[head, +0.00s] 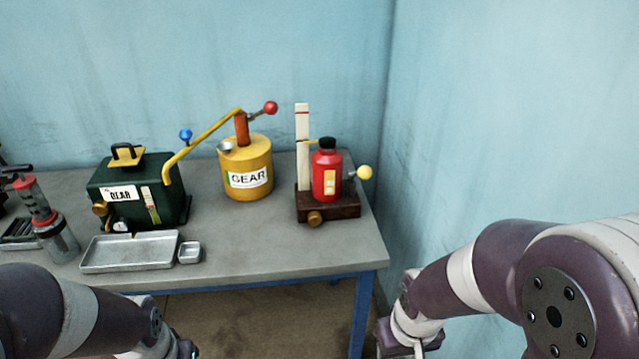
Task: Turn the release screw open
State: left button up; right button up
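No part is labelled as the release screw. A brass knob (315,218) sits low on the front of the dark wooden base (345,207) under the red bottle (320,175). Another brass knob (100,208) is on the front left of the dark green GEAR box (160,170). A yellow GEAR can (262,155) with a pump lever stands between them; a blue ball (185,135) and a red ball (271,108) show at its top. My two arms enter at the lower left and lower right, in front of the table. Their grippers are below the picture.
The grey table (255,250) has free room at its front right. A metal tray (130,265) and a small metal cup (190,252) lie near the front edge. A clear cylinder with a red top (58,238) stands far left. A blue wall rises at the right.

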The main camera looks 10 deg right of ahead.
aim_at(314, 218)
jog(key=i+l, duration=0.25)
jog(key=i, duration=0.15)
jog(key=i+l, duration=0.3)
jog(key=i, duration=0.1)
